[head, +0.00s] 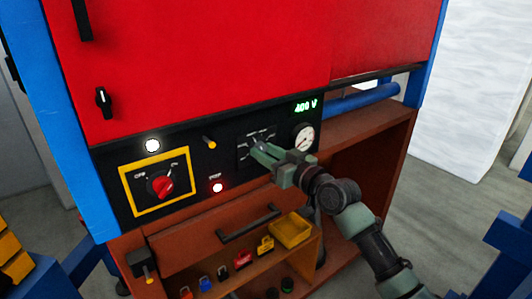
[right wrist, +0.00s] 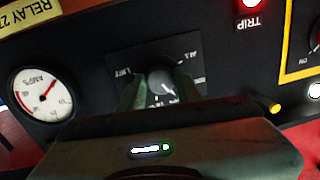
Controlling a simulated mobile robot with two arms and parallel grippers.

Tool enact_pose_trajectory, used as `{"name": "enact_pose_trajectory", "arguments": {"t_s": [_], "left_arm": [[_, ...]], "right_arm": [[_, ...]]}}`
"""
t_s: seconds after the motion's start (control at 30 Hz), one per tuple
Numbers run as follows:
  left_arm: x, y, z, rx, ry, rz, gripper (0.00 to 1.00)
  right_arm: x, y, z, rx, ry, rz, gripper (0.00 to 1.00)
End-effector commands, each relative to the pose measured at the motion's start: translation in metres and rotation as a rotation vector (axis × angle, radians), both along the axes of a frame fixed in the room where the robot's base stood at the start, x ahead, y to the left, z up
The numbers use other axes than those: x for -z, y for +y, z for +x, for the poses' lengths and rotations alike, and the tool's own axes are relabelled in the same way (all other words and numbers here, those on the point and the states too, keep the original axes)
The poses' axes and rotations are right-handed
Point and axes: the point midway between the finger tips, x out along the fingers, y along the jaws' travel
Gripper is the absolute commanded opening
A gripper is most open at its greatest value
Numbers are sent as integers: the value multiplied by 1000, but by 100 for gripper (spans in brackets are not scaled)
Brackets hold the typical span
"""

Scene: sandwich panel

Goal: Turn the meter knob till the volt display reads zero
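The volt display (head: 305,106) glows green and reads about 400 V on the black panel in the head view. The meter knob (right wrist: 163,82) is a dark round knob with a white pointer line, on a labelled plate in the right wrist view. In the head view it is mostly hidden behind my right gripper (head: 262,150). The two fingers of my right gripper (right wrist: 160,92) lie on both sides of the knob, close against it, with no clear gap showing. My left gripper is not in view.
A round amps gauge (head: 303,137) sits right of the knob. Left are a red rotary switch (head: 160,187) on a yellow plate and a lit trip lamp (head: 217,188).

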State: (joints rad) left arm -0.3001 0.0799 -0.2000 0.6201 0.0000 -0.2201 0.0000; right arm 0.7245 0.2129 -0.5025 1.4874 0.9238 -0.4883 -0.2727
Motion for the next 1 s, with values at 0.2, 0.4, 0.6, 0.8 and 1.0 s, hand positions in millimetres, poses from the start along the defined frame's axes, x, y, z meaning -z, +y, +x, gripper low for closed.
{"name": "enact_pose_trajectory", "arguments": {"t_s": [0.2, 0.4, 0.6, 0.8, 1.0], "left_arm": [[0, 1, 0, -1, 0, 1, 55], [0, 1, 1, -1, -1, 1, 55], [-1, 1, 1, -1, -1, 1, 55], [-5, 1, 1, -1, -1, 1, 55], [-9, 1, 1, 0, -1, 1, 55]], "right_arm": [[0, 0, 0, -1, 6, 7, 0], [1, 1, -1, -1, 45, 59, 0], [2, 0, 0, 0, 125, 168, 0], [1, 1, -1, -1, 228, 309, 0], [1, 1, -1, 0, 322, 440, 0]]}}
